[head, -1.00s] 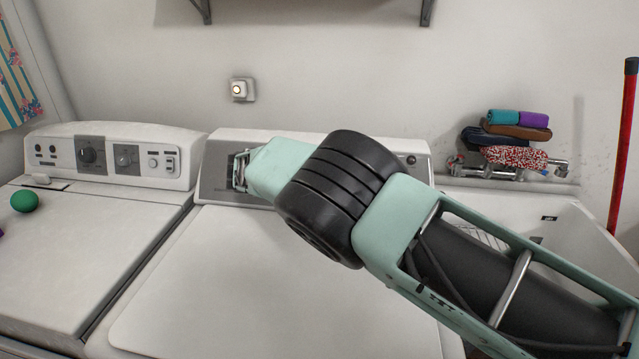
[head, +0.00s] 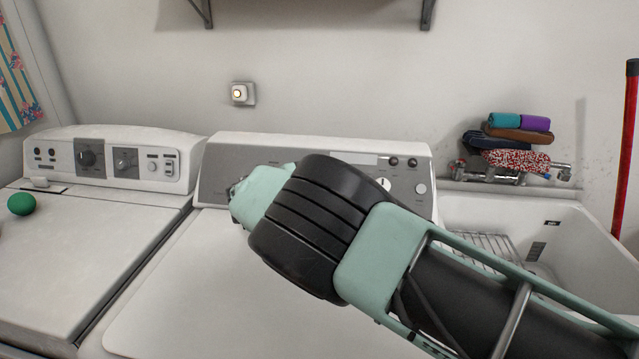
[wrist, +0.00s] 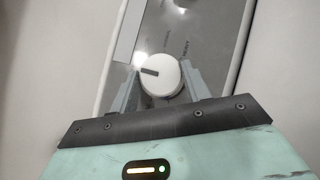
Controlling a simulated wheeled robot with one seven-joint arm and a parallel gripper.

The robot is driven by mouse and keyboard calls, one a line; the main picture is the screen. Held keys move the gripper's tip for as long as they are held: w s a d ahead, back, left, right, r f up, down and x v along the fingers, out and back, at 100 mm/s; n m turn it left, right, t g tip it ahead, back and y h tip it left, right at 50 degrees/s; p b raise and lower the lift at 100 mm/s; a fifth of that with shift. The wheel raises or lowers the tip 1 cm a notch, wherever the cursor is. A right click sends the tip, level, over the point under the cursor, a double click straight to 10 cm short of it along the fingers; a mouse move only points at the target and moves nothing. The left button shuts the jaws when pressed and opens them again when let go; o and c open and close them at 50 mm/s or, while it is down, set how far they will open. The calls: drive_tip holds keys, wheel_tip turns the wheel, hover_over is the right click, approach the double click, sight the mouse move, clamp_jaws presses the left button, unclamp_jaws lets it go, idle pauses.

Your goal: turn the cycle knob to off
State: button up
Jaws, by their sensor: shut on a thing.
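A round white knob (wrist: 160,76) with a dark pointer bar sits between the two grey fingers of my gripper (wrist: 158,84) in the wrist view. The fingers are shut on it. The pointer bar lies on the knob's left side and points left in that view. Printed labels, one like "HEAVY", stand on the grey panel beyond it. In the head view my gripper (head: 234,190) is at the left part of the middle machine's control panel (head: 290,147). My wrist hides the held knob there.
The panel's right part shows a white knob (head: 383,184) and small dark knobs (head: 393,162). Another machine (head: 100,160) with a green ball (head: 21,203) stands at left. A utility tub (head: 590,240) is at right, with folded cloths (head: 512,140) above it. The middle lid (head: 190,285) is clear.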

drive_tip(key=o, duration=1)
drive_tip(key=shift+a, duration=0.1)
drive_tip(key=b+v, duration=0.4)
drive_tip(key=v, duration=1.3)
drive_tip(key=shift+s+a, duration=0.1)
drive_tip(key=shift+s, duration=0.05)
